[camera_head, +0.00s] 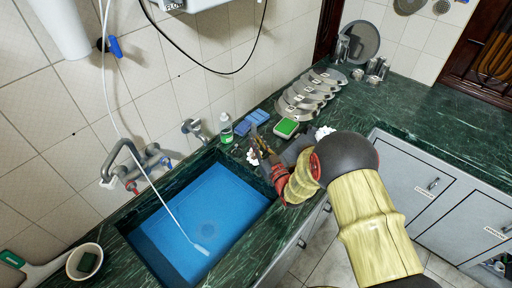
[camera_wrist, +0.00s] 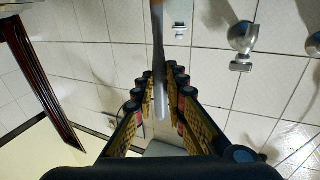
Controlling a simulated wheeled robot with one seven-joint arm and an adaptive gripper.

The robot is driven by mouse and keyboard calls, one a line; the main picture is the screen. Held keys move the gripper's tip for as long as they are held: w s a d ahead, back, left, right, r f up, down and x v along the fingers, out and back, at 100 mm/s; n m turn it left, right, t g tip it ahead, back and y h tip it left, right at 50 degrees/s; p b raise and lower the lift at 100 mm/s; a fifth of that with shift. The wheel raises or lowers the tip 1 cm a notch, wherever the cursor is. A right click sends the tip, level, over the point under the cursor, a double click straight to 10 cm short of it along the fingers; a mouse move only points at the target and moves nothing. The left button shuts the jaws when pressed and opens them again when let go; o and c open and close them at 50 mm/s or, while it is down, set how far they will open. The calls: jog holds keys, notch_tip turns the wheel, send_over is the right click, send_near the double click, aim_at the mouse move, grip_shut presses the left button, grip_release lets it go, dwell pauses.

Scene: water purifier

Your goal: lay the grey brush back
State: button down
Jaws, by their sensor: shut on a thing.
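My gripper (camera_head: 260,150) is over the far right corner of the sink, close to the counter edge. In the wrist view its fingers (camera_wrist: 164,92) are closed in on a slim grey bar, which appears to be the grey brush (camera_wrist: 158,45). The bar runs up between the fingertips and out of the top of that view, blurred at its upper part. Its brush end is not clear. In the head view the brush cannot be told apart from the gripper and a small white tuft (camera_head: 252,156) beside it.
The sink (camera_head: 190,215) has a blue bottom and a white hose in it. A green-labelled bottle (camera_head: 226,128), blue sponges (camera_head: 257,116), a green sponge (camera_head: 286,127) and several plates (camera_head: 310,92) stand behind my gripper. A bowl (camera_head: 84,262) is at lower left. The right counter (camera_head: 450,115) is mostly clear.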

jog(key=shift+a+f+b, duration=0.1)
jog(key=shift+f+b, duration=0.3)
jog(key=shift+f, duration=1.2)
jog(key=shift+f, duration=0.15)
jog(key=c, duration=1.9)
grip_release()
jog(key=shift+o, duration=0.4)
